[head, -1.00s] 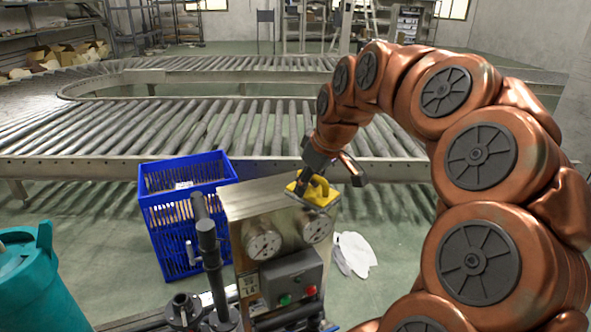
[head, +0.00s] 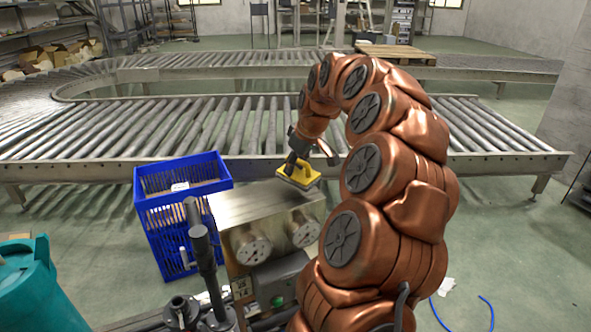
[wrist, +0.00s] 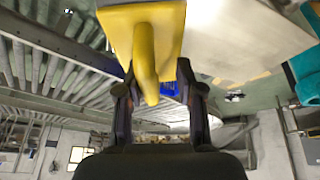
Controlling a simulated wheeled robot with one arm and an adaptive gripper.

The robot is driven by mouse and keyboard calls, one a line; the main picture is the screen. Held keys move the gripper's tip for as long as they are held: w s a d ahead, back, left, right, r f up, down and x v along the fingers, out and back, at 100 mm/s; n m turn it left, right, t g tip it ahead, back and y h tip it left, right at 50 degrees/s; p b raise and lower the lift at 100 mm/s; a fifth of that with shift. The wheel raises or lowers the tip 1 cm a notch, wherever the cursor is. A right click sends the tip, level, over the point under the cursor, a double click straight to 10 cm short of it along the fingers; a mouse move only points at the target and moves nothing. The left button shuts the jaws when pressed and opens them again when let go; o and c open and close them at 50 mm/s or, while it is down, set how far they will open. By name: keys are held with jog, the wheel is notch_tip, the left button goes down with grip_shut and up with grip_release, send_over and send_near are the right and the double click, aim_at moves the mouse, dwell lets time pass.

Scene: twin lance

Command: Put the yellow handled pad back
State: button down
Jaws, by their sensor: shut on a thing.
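The yellow handled pad (head: 299,174) is held by my gripper (head: 296,163) at the back right edge of the metal box's top (head: 255,203). I cannot tell from the head view whether it touches the box or hangs above it. In the wrist view the pad's yellow body (wrist: 168,28) fills the top middle, and its handle (wrist: 146,58) runs down between my two dark fingers (wrist: 157,95). My gripper is shut on the handle. The pad's underside shows pale at its edge in the head view.
A blue crate (head: 184,212) stands left of the metal box, with a dark post (head: 207,260) between them. A teal bin (head: 40,290) is at the lower left. A roller conveyor (head: 200,130) runs behind, with a wooden pallet (head: 395,54) at the far side.

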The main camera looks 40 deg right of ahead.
aim_at(298, 172)
jog(key=shift+w+d, duration=0.3)
jog(key=shift+d, duration=0.15)
jog(key=shift+s+d+f+p, duration=0.25)
jog(key=shift+d+f+p, duration=0.1)
jog(key=shift+f+p, duration=0.15)
jog(key=shift+s+d+f+p, duration=0.1)
jog(key=shift+f+p, duration=0.1)
jog(key=shift+f, duration=0.45)
jog(key=shift+s+d+f+p, duration=0.1)
jog(key=shift+f+p, duration=0.1)
jog(key=shift+f, duration=0.4)
jog(key=shift+a+f, duration=0.2)
jog(key=shift+a, duration=0.05)
jog(key=shift+w+a, duration=0.1)
jog(key=shift+a, duration=0.15)
jog(key=c, duration=1.4)
grip_release()
jog(key=shift+w+a+f, duration=0.1)
jog(key=shift+w, duration=0.05)
jog(key=o, duration=0.8)
jog(key=shift+d+r, duration=0.2)
jog(key=shift+r, duration=0.15)
